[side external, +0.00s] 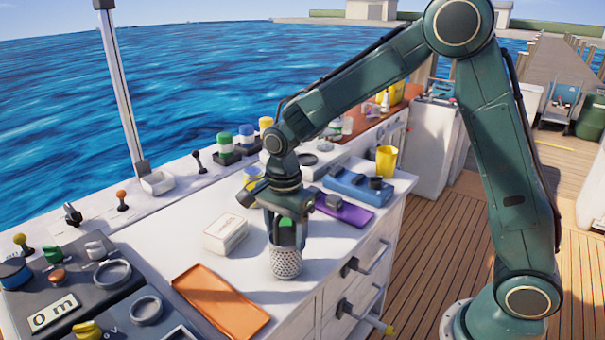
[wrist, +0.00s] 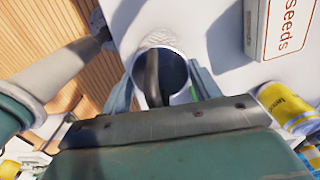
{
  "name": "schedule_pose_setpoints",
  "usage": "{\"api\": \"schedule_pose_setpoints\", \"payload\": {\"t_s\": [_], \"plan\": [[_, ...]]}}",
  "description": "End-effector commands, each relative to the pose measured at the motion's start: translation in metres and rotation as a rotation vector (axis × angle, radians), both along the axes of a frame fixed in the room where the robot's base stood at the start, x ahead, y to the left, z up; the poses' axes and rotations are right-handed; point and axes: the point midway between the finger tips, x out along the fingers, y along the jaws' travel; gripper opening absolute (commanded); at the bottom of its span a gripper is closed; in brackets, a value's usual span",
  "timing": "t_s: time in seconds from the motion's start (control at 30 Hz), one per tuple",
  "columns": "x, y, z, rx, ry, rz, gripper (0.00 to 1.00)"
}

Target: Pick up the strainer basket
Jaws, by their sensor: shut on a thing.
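The strainer basket (side external: 286,262) is a grey perforated metal cylinder on the white counter, upright or nearly so. I cannot tell whether its base touches the counter. My gripper (side external: 286,235) points down from above and is shut on the basket's upper part. In the wrist view the basket (wrist: 160,50) shows its round open mouth and dark inside, with a dark curved handle across it. The fingers of my gripper (wrist: 163,90) stand on either side of it. Something green shows between the fingers in the side view.
An orange tray (side external: 220,302) lies in front and a white seeds box (side external: 226,234) stands to the left. A purple tray (side external: 343,213), a blue holder (side external: 358,187) and a yellow cup (side external: 386,161) are behind right. A control panel (side external: 75,290) fills the left.

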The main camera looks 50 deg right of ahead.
Motion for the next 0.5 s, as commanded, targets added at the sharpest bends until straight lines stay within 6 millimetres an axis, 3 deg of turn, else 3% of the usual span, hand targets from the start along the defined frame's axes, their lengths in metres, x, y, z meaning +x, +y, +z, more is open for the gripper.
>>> {"api": "schedule_pose_setpoints", "payload": {"t_s": [0.27, 0.5], "plan": [[0.001, 0.000, 0.030, 0.000, -0.004, 0.000, 0.37], [0.001, 0.000, 0.077, 0.001, -0.007, 0.000, 0.37]]}}
